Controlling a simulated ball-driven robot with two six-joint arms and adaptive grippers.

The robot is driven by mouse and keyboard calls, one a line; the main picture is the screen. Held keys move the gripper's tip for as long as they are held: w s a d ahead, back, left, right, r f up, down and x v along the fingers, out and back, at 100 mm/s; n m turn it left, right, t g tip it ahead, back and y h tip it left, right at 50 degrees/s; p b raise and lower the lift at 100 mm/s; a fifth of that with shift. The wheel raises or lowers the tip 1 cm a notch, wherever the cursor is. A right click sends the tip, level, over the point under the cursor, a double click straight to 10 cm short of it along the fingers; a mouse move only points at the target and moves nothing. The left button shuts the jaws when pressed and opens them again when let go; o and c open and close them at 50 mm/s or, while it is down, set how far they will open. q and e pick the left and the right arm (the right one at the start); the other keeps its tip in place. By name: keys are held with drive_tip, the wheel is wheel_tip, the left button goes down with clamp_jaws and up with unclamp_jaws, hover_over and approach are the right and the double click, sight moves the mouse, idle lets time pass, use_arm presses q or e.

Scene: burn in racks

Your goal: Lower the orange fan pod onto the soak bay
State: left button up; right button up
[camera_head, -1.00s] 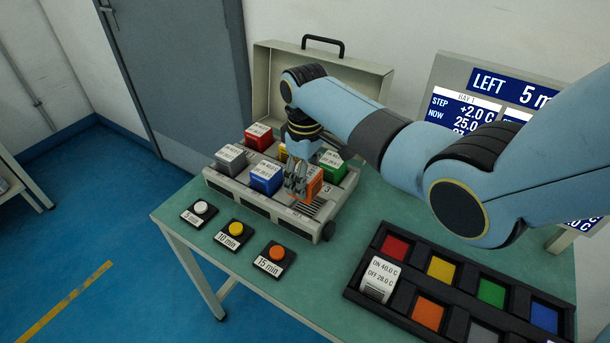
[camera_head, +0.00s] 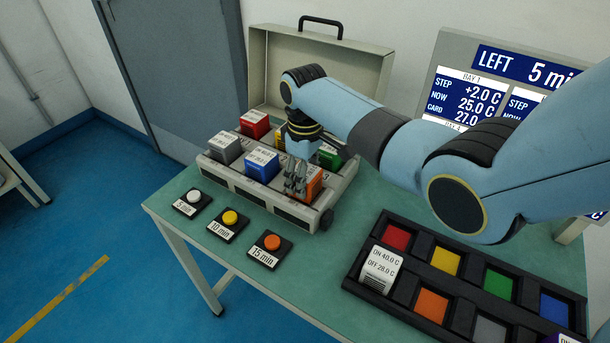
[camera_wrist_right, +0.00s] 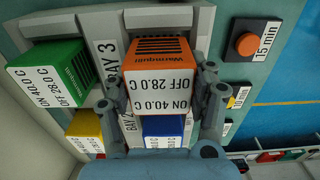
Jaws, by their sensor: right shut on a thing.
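The orange fan pod (camera_head: 314,184) is at the front right corner of the grey rack (camera_head: 248,184). My right gripper (camera_head: 296,188) is shut on it from above. In the right wrist view the pod (camera_wrist_right: 158,62) sits between both fingers, its label reading ON 40.0 C, OFF 28.0 C. The rack has a BAY 3 label (camera_wrist_right: 107,60) beside the pod there. The pod and fingers hide the bay floor, so I cannot tell whether the pod touches it. My left gripper is not in view.
Grey (camera_head: 224,149), blue (camera_head: 262,166), red (camera_head: 254,124) and green (camera_head: 329,157) pods stand in the rack. White (camera_head: 193,196), yellow (camera_head: 229,217) and orange (camera_head: 271,242) timer buttons are in front. A black tray (camera_head: 394,300) with coloured squares and a card lies right. A screen (camera_head: 470,95) stands behind.

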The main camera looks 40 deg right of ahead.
drive_tip(key=shift+r+p, duration=0.1)
drive_tip(key=shift+p, duration=0.3)
drive_tip(key=shift+f, duration=0.55)
idle(1.2)
drive_tip(key=o, duration=1.4)
drive_tip(key=shift+s, duration=0.1)
wheel_tip(320, 180, up, 12)
